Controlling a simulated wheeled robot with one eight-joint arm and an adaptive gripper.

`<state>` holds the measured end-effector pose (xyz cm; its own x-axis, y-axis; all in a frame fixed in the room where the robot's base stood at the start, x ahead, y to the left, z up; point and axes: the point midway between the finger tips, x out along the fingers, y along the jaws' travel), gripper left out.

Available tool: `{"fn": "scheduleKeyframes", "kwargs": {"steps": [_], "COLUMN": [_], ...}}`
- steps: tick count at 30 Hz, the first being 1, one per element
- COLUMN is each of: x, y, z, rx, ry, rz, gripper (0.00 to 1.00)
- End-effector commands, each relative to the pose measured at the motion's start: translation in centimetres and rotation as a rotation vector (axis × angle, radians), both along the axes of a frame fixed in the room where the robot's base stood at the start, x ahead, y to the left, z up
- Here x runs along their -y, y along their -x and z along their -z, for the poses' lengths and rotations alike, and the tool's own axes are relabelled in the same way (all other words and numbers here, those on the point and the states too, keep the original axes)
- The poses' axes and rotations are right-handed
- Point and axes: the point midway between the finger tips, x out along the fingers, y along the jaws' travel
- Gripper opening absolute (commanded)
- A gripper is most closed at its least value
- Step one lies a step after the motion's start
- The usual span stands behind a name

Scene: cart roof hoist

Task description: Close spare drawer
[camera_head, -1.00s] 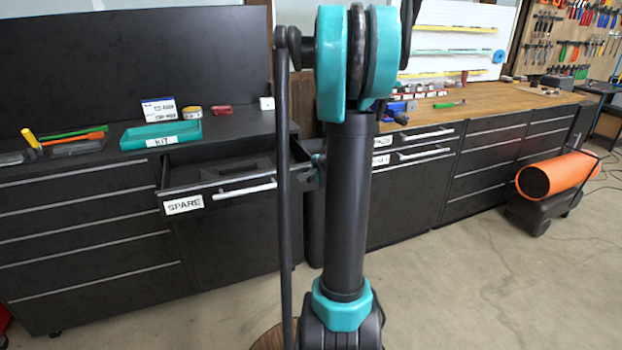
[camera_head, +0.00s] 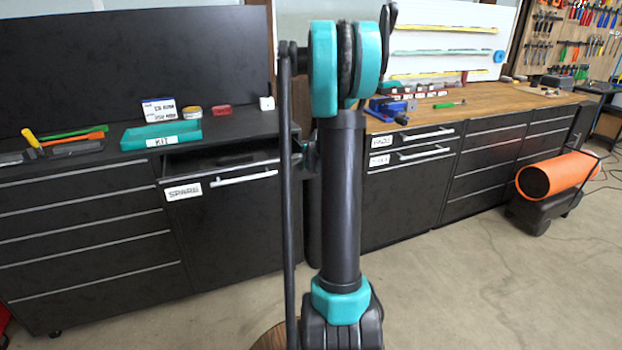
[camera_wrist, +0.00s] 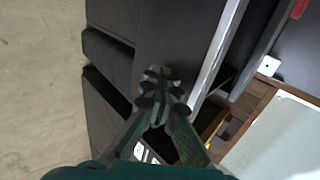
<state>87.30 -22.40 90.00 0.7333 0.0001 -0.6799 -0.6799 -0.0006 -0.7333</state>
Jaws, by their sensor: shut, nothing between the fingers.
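The spare drawer (camera_head: 225,191) is in the black cabinet at left in the head view. Its front has a white SPARE label (camera_head: 183,191) and a silver bar handle (camera_head: 243,178). A dark gap shows above the front, with a dark object inside, so the drawer stands slightly open. In the wrist view, my gripper (camera_wrist: 160,80) is shut and empty in front of a dark front panel (camera_wrist: 165,35), beside a long silver strip (camera_wrist: 216,55). I cannot tell whether the fingertips touch the panel. In the head view my arm hides the gripper.
A teal KIT tray (camera_head: 160,134), small boxes and hand tools sit on the black countertop above. A wooden bench (camera_head: 470,107) with a blue vise (camera_head: 392,108) stands to the right. An orange cylinder heater (camera_head: 556,176) is on the floor further right. The floor between is clear.

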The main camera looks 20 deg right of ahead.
Motion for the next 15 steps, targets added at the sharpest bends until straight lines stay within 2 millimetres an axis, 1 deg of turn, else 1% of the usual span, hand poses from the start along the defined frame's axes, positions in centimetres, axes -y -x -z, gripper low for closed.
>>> {"fn": "scheduleKeyframes", "kwargs": {"steps": [1, 3, 12, 15], "x": [-0.1, 0.0, -0.1, 0.0], "y": [-1.6, -3.6, -11.8, -14.2], "z": [0.0, 0.0, 0.0, 0.0], "rx": [0.001, 0.001, 0.000, 0.001], "ry": [-0.001, 0.000, 0.000, -0.001], "rz": [-0.002, -0.001, -0.001, -0.001], "gripper": [0.00, 0.00, 0.00, 0.00]}}
